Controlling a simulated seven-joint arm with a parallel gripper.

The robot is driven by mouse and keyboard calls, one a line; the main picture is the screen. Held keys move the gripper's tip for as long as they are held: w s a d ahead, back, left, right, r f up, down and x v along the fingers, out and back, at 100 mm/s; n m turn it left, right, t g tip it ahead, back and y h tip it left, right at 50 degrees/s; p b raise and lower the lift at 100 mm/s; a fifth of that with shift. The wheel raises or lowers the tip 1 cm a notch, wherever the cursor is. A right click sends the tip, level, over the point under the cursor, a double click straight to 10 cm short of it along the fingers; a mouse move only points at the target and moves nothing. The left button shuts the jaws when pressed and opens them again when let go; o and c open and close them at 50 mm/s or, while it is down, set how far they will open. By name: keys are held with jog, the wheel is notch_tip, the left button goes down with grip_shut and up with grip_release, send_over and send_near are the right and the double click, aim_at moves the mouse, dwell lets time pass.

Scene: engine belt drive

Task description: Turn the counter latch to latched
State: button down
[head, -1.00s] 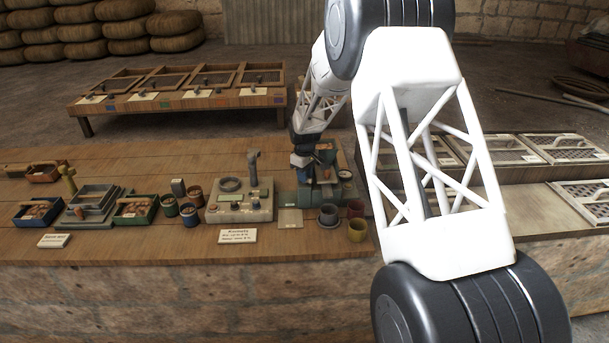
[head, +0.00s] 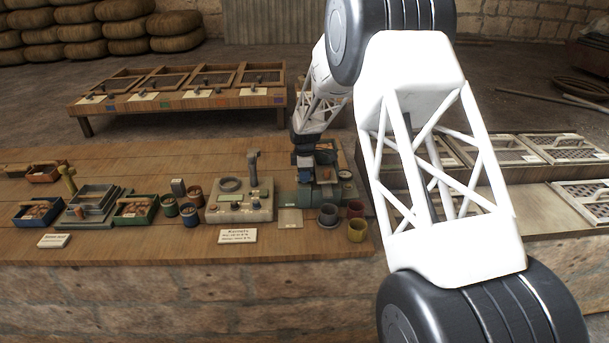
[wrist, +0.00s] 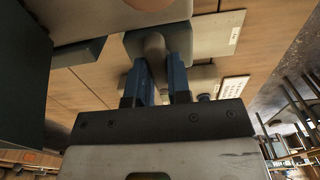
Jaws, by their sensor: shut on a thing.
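My gripper (head: 305,172) is over the green-based device (head: 290,195) at the right part of the bench in the head view. In the wrist view, the two blue fingers of my gripper (wrist: 160,68) are closed on a grey rounded knob (wrist: 151,44). The knob stands out from a grey-green block (wrist: 133,47), and I take it to be the counter latch. My gripper hides most of it in the head view, and its turned position cannot be read.
A beige box with a post (head: 240,207) stands just left of the device. A white label card (head: 237,236) lies in front. Bare bench (head: 150,250) shows at the front left.

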dwell(0.4)
jog(key=c, duration=1.1)
grip_release()
jog(key=shift+o, duration=0.2)
jog(key=shift+r, duration=3.9)
